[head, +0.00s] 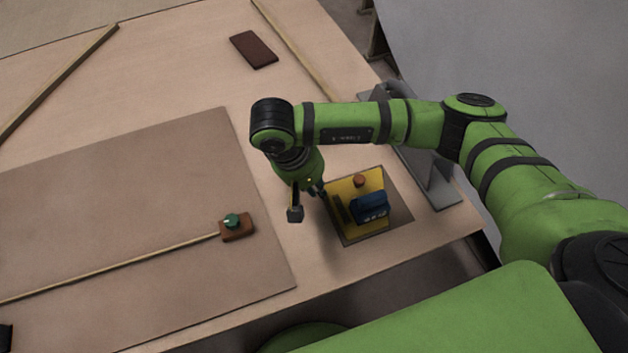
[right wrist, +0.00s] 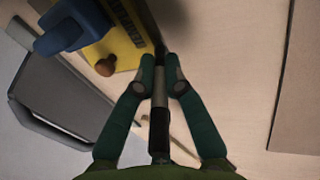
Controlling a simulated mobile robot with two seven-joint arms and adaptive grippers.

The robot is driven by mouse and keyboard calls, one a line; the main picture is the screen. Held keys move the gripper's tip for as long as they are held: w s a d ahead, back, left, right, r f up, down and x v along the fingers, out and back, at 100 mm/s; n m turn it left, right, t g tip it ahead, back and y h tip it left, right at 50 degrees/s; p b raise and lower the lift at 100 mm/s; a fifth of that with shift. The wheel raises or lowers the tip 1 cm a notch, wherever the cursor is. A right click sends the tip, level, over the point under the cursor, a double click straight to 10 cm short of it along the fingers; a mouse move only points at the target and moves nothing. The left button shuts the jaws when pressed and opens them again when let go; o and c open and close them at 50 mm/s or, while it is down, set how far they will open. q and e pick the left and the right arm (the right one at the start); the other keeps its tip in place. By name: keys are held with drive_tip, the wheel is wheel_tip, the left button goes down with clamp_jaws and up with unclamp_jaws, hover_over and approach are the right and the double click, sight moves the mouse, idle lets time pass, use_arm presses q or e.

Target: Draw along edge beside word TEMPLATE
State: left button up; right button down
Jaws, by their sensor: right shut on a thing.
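A yellow template (head: 376,187) lies at the right end of the table, with a brown knob (head: 360,181) and a blue block-like piece (head: 370,207) on it. Dark lettering, too blurred to read, runs near its edge in the right wrist view (right wrist: 125,22). My right gripper (right wrist: 160,75) is shut on a slim dark and grey pen (right wrist: 160,95). The pen tip is close beside the template's lettered edge; I cannot tell whether it touches the surface. In the head view my right gripper (head: 317,189) is just left of the template. My left gripper is not seen.
A brown board (head: 130,210) covers the left of the table, with a wooden strip (head: 120,265) and a brown block with a green knob (head: 237,227) on it. A grey metal piece (head: 437,185) stands right of the template. A dark brown block (head: 253,50) lies far back.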

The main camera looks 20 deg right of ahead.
drive_tip(key=shift+s, duration=0.1)
drive_tip(key=shift+s, duration=0.6)
drive_tip(key=shift+s, duration=0.15)
drive_tip(key=shift+s+f, duration=0.1)
drive_tip(key=shift+s, duration=0.55)
drive_tip(key=shift+s+b, duration=0.3)
drive_tip(key=shift+s, duration=0.4)
drive_tip(key=shift+s, duration=0.15)
drive_tip(key=shift+s+d, duration=0.1)
drive_tip(key=shift+s, duration=0.4)
drive_tip(key=shift+s+b, duration=0.1)
drive_tip(key=shift+b, duration=0.2)
